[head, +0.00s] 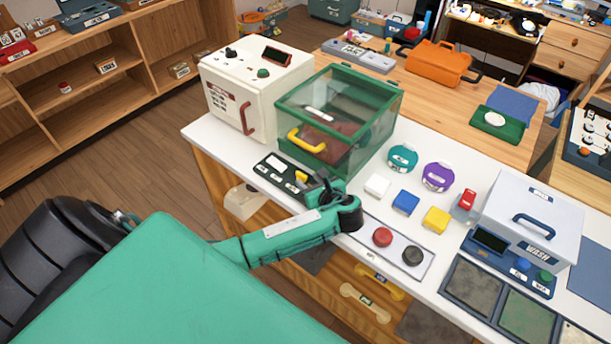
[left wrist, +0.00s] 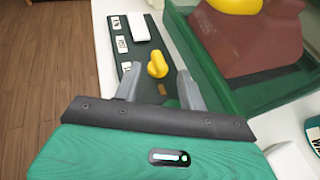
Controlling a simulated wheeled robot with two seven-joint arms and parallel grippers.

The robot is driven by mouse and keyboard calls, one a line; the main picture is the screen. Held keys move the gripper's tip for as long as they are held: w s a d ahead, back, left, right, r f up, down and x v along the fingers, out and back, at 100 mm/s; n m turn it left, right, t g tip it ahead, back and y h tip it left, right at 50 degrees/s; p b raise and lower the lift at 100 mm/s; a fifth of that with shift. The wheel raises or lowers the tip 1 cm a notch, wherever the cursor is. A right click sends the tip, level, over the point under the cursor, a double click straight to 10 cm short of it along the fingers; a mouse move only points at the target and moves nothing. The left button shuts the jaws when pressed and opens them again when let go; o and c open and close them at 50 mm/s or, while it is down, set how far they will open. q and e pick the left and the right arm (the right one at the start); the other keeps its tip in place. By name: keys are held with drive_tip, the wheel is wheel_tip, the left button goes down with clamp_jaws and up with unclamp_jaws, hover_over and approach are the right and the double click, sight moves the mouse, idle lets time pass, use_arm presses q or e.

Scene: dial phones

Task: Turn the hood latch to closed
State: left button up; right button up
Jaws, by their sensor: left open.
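The green-framed glass hood (head: 340,115) stands on the white counter with a yellow handle (head: 306,140) on its front. In front of it lies a dark panel (head: 268,172) with white labels and a small yellow knob (head: 301,176), apparently the latch. The left wrist view shows the knob (left wrist: 157,65) upright on the panel (left wrist: 128,50). My left gripper (head: 322,186) is over the panel's right end. Its fingers (left wrist: 160,88) are open, with the knob just beyond and between their tips. I cannot tell if they touch it. My right gripper is out of view.
A cream box (head: 235,100) with a red handle stands left of the hood. Right of my gripper are white, blue and yellow blocks (head: 436,219), and a plate with red and black buttons (head: 412,255). A white WASH box (head: 530,215) stands farther right.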

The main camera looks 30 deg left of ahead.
sight(304, 176)
use_arm(q)
drive_tip(key=shift+x, duration=1.7)
